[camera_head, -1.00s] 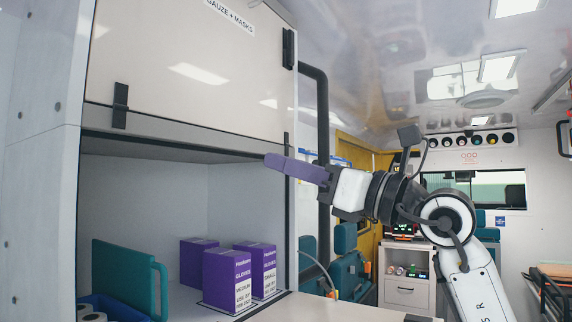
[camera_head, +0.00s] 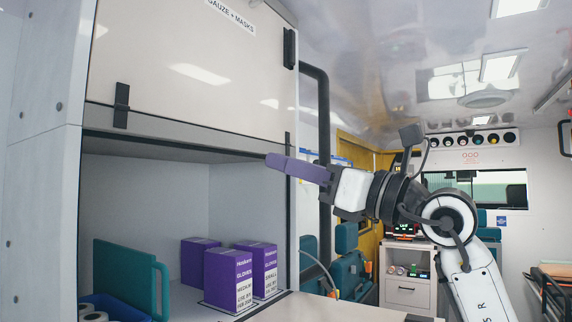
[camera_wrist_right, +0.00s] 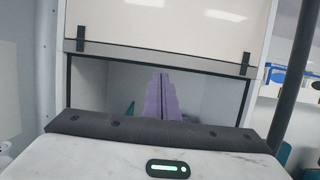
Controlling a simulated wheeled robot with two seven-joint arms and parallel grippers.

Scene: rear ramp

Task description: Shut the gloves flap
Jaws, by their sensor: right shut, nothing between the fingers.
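The gloves compartment (camera_head: 150,180) stands open, with several purple glove boxes (camera_head: 222,280) inside. The cream panel above it (camera_head: 190,70) is labelled gauze and masks and is closed. The gloves flap itself is hard to make out; a pale flat surface (camera_head: 330,309) at the compartment's lower front may be it, lying level. My right gripper (camera_head: 270,161) is shut and empty, pointing left at the top right of the opening, by its frame. In the right wrist view its purple fingers (camera_wrist_right: 160,98) are together in front of the opening. My left gripper is not in view.
A teal panel with a handle (camera_head: 128,278) and a blue bin with rolls (camera_head: 92,309) stand at the compartment's left. A black vertical rail (camera_head: 325,150) runs right of the cabinet. Teal seats (camera_head: 346,262) and a white drawer unit (camera_head: 408,290) are behind my right arm.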

